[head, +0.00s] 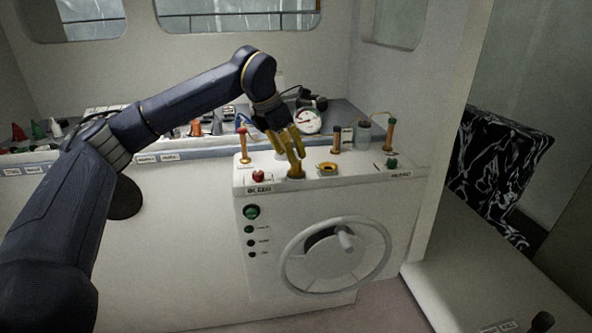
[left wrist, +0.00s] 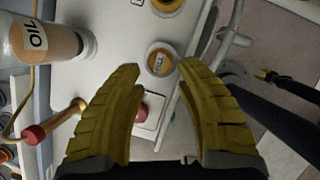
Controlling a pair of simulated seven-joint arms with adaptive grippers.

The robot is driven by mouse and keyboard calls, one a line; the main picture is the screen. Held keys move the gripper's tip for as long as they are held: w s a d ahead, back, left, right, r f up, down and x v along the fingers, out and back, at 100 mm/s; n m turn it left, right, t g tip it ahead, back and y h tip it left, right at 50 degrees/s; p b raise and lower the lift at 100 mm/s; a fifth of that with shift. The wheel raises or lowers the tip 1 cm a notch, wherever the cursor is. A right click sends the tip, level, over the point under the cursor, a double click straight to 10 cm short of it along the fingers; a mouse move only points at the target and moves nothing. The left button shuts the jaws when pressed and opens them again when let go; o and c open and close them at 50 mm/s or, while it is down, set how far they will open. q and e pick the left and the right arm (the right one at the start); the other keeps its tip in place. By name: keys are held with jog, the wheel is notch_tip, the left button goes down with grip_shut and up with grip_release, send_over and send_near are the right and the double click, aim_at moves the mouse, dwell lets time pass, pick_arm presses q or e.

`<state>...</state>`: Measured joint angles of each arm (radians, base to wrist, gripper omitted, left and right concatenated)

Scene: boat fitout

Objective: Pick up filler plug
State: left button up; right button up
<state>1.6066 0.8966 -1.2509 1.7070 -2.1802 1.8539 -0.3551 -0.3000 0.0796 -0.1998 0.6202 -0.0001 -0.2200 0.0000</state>
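The filler plug appears to be the round brass cap with a pale lettered top (left wrist: 161,60). In the head view it shows as a short brass piece (head: 296,172) on top of the white machine (head: 315,180). My left gripper (head: 297,155) is just above it, pointing down. In the left wrist view its yellow fingers (left wrist: 159,72) are spread, with the cap ahead between the tips and nothing held. I cannot tell whether the fingertips touch the cap. A small dark gripper with yellow tips (left wrist: 267,76), likely my right one, shows at the right; its opening is unclear.
A brass ring with a dark opening (head: 327,168) sits right of the plug. A red-topped lever (head: 243,146), a red knob (head: 258,176) and green-topped lever (head: 390,134) stand nearby. An OIL bottle (left wrist: 45,43) stands close. A gauge (head: 308,121) is behind.

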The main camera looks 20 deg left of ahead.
aim_at(296, 165)
pick_arm(q)
jog(key=shift+x, duration=2.7)
jog(key=shift+c, duration=0.2)
grip_shut()
